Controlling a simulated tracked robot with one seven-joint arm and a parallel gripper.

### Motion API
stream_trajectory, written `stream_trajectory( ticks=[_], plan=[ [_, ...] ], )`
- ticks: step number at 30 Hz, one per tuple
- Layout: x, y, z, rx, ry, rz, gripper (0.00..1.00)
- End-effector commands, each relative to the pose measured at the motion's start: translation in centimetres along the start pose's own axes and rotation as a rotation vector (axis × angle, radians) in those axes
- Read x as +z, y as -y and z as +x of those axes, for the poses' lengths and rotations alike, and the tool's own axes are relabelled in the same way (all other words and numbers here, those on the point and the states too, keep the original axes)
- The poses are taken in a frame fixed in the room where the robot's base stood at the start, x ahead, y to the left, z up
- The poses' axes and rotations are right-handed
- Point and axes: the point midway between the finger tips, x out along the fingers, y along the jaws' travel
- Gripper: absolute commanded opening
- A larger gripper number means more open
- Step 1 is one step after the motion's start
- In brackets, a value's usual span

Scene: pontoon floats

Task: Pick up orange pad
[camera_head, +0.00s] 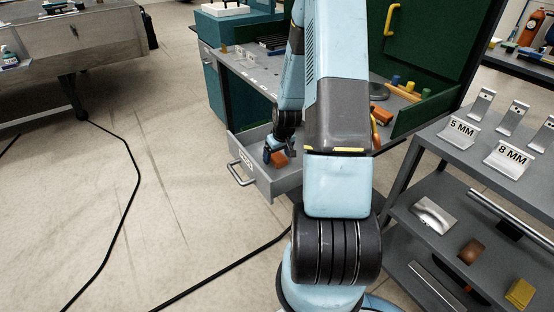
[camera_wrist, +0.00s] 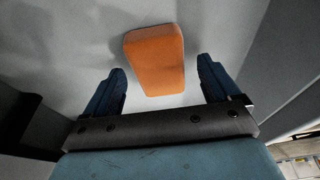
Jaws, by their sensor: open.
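The orange pad (camera_wrist: 155,55) lies on the grey floor of an open drawer (camera_wrist: 60,35). In the wrist view it is a rounded block just beyond and between my fingertips. My gripper (camera_wrist: 160,85) is open, with one blue finger on each side and nothing held. In the head view the pad (camera_head: 279,158) shows in the pulled-out drawer (camera_head: 262,180), with my gripper (camera_head: 270,152) right at it. My arm hides part of the drawer and bench. I cannot tell whether the fingers touch the pad.
The drawer walls stand close around my gripper, with a metal handle (camera_head: 240,173) on the front. A green cabinet panel (camera_head: 420,45) rises behind the bench. A grey shelf cart (camera_head: 460,150) stands close on the right. A black cable (camera_head: 125,210) crosses the open floor.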

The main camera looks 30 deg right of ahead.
Motion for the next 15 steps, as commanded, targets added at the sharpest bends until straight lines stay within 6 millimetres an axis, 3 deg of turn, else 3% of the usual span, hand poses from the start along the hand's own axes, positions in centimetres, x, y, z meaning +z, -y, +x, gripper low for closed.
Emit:
stream_trajectory(
  ticks=[15],
  plan=[
    [0.02, -0.08, 0.7, 0.001, 0.0, 0.001, 0.89]
  ],
)
